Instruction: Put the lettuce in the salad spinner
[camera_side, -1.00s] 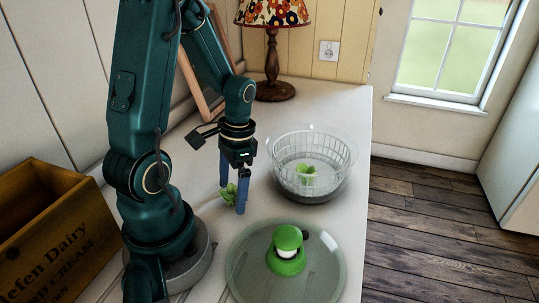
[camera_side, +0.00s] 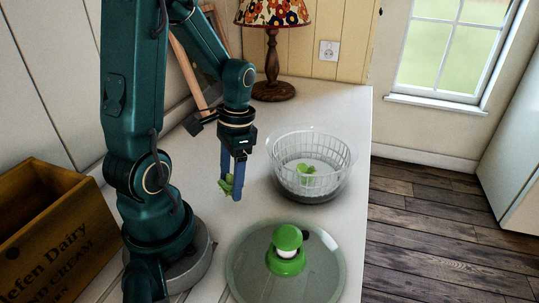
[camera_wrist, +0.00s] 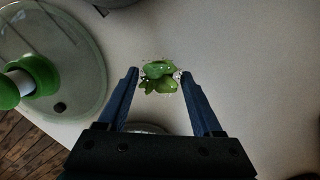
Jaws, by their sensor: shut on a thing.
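A small bunch of green lettuce (camera_side: 225,186) is between the blue fingers of my gripper (camera_side: 233,189). In the wrist view the lettuce (camera_wrist: 160,76) sits between the two fingertips (camera_wrist: 160,75), which are shut on it. The salad spinner (camera_side: 330,180) is a clear bowl with a white slatted basket, standing open to the right of my gripper. Another piece of green lettuce (camera_side: 306,174) lies inside the basket. My gripper is outside the bowl, to its left, above the counter.
The spinner's clear lid (camera_side: 243,280) with a green knob (camera_side: 287,240) lies on the counter in front of the bowl. A wooden crate (camera_side: 55,235) stands at the left. A lamp (camera_side: 272,60) and a leaning frame (camera_side: 190,75) stand at the back. The counter's right edge is beside the bowl.

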